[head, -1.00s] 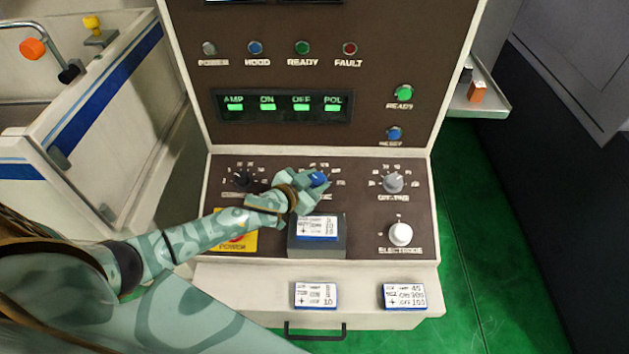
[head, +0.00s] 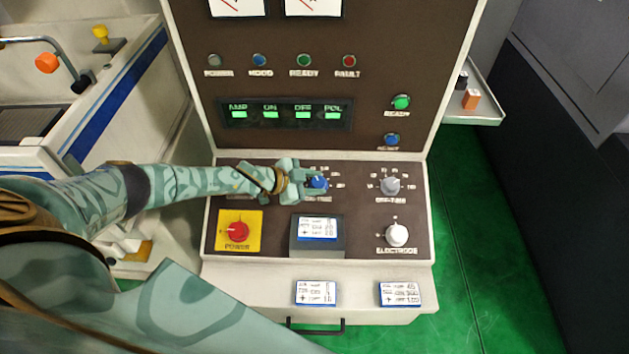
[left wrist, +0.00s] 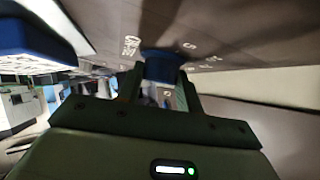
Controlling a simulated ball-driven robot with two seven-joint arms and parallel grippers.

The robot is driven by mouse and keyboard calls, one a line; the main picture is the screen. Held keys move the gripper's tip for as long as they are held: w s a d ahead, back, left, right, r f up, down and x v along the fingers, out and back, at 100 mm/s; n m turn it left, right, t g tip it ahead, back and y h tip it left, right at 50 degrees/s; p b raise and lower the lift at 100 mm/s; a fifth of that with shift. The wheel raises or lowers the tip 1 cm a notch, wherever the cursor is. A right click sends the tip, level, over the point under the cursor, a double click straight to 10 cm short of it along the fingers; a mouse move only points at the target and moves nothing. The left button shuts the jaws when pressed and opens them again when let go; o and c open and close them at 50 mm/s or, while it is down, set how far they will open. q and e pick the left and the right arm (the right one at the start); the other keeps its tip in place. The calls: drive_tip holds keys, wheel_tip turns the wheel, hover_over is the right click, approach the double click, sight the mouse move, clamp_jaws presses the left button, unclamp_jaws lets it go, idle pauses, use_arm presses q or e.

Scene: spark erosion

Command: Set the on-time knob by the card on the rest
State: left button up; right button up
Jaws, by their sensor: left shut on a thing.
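The blue on-time knob (head: 317,182) sits in the middle of the sloped control panel, with a printed scale around it. My left gripper (head: 312,183) is shut on this knob; in the left wrist view the blue knob (left wrist: 162,66) is between the two fingers (left wrist: 160,88). The card on the rest (head: 317,228) is white with a blue edge and lies on a dark raised block (head: 317,250) just below the knob. Its print is too small to read surely. My right gripper is not in view.
Two more cards lie on the front ledge, one in the middle (head: 315,292) and one at the right (head: 400,293). The grey off-time knob (head: 390,186), white electrode knob (head: 396,235) and red power switch (head: 238,232) are nearby. My left forearm hides the panel's upper left.

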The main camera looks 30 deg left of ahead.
use_arm(q)
drive_tip(key=shift+s+a+f+m+g, duration=0.2)
drive_tip(key=shift+s+f+m+g, duration=0.05)
drive_tip(key=shift+f+m+g, duration=0.15)
drive_tip(key=o, duration=1)
drive_tip(key=shift+w+a+r, duration=0.15)
drive_tip(key=shift+r, duration=0.05)
drive_tip(key=v, duration=1.6)
drive_tip(key=shift+s, duration=0.2)
drive_tip(key=shift+f, duration=0.1)
